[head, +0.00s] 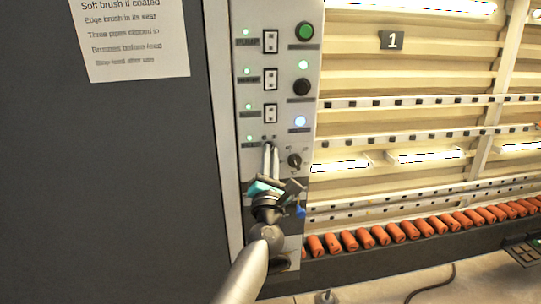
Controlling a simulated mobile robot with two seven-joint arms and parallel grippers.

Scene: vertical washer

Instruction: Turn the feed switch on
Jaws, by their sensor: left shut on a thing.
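A narrow pale control panel (285,135) shows several rows of controls. Three white rocker switches, at the top (270,41), middle (270,78) and lower (270,112), stand in a column, with small labels and lit green lamps on their left. A fourth lit green lamp (249,138) marks the row below. My left gripper (270,149) reaches up to that row, its two fingers close together and shut on the lowest switch. The fingers hide that switch, so its position does not show. The labels are too small to read surely. My right gripper is out of view.
A green button (305,31), a black button (302,87) and a black knob (294,160) are close on the right. A dark cabinet wall with a paper notice (135,40) is at left. Orange rollers (384,235) and lit tubes fill the washer bay at right.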

